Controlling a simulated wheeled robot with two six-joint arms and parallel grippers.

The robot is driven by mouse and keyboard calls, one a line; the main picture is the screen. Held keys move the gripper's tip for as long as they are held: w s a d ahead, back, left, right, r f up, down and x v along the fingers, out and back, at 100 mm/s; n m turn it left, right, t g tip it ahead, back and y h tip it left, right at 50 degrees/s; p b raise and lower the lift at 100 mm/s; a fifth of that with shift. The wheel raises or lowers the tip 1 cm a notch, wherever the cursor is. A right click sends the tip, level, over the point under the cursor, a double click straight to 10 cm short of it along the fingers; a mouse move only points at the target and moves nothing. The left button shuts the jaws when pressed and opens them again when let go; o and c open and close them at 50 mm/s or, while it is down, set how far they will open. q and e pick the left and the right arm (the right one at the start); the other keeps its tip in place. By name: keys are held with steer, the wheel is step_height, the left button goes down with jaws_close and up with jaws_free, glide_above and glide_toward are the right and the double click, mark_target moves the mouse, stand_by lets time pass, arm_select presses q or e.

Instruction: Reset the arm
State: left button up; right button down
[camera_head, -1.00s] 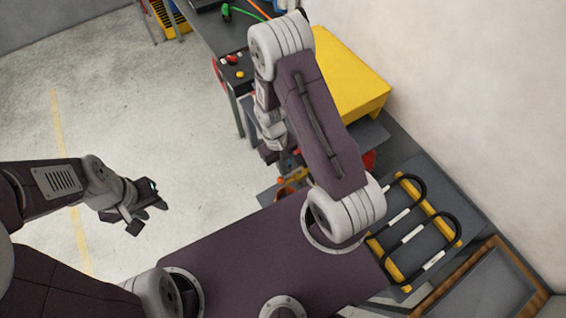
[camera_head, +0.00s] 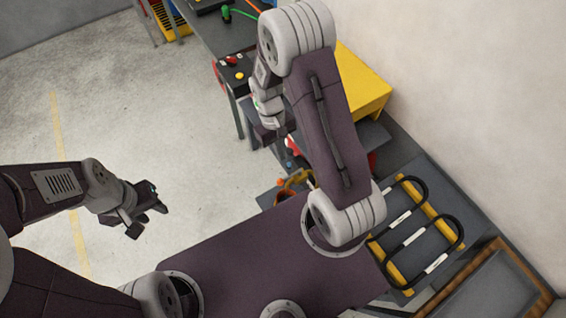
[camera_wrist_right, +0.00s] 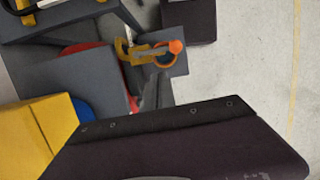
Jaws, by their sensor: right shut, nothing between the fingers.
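My right arm (camera_head: 325,130) rises in the head view from its shoulder joint to a high elbow, then folds down. Its gripper (camera_head: 268,136) hangs to the left of the arm, small and partly hidden by the wrist. It is shut with nothing in it. In the right wrist view a dark body part of mine fills the bottom, and I cannot clearly pick out the fingers. My left gripper (camera_head: 148,220) is at the left over bare floor, with nothing seen in it. Its fingers are too small to tell open from shut.
A yellow box (camera_head: 362,88) and a dark workbench (camera_head: 222,36) stand beyond my right arm. A rack with black loop handles (camera_head: 418,235) is at the right, by a wall. An orange-tipped part (camera_wrist_right: 176,47) lies on a grey surface. Open floor (camera_head: 190,110) is at the left.

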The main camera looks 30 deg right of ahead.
steer(key=shift+v, duration=1.25)
